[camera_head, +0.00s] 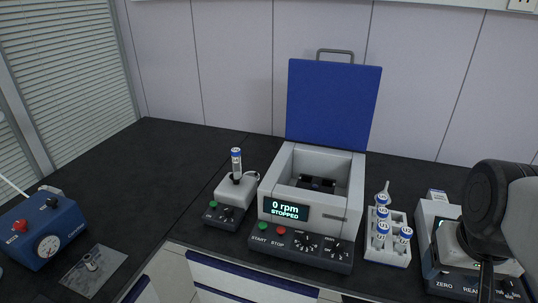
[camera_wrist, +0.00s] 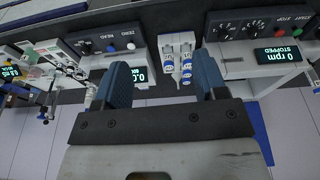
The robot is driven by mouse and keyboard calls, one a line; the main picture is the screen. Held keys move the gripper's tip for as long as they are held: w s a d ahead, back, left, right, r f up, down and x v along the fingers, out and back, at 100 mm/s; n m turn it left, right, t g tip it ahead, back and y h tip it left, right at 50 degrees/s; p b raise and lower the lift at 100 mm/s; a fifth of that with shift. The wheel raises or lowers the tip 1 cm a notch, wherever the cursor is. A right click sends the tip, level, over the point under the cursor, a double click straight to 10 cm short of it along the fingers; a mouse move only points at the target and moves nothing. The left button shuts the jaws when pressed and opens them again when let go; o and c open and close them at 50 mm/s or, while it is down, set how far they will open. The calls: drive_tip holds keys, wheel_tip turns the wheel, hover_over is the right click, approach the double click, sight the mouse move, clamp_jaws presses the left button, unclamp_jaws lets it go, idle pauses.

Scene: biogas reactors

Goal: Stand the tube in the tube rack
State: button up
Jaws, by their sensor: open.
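A blue-capped tube (camera_head: 236,163) with a white label stands upright in the top of a small mixer (camera_head: 235,200), left of the centrifuge. The white tube rack (camera_head: 390,256) stands right of the centrifuge and holds several blue-capped tubes; a pointed pale item rises at its back. The rack (camera_wrist: 166,45) also shows in the wrist view, beyond and between my fingers. My gripper (camera_wrist: 162,85) is open, with nothing between its two blue fingers. In the head view my arm is at the far right, over the balance, and its fingertips cannot be made out. The mixer is not seen in the wrist view.
The centrifuge (camera_head: 300,236) has its blue lid (camera_head: 332,100) raised and reads 0 rpm, stopped. A balance (camera_head: 450,285) is right of the rack, partly behind my arm. A blue device (camera_head: 45,232) and metal plate (camera_head: 95,270) are at left. The dark bench (camera_head: 150,190) between is clear.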

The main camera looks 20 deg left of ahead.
drive_tip(key=w+a+r+n, duration=0.4)
drive_tip(key=w+a, duration=0.4)
drive_tip(key=w, duration=0.5)
drive_tip(key=n+g, duration=0.3)
drive_tip(key=n, duration=1)
hover_over(235, 150)
drive_tip(key=f, duration=0.4)
drive_tip(key=d+f, duration=0.1)
drive_tip(key=f, duration=0.2)
drive_tip(key=shift+w+a+f+n, duration=0.1)
drive_tip(key=shift+a+f+n, duration=0.1)
drive_tip(key=shift+a+n, duration=0.3)
drive_tip(key=shift+a, duration=0.1)
drive_tip(key=shift+f, duration=1.3)
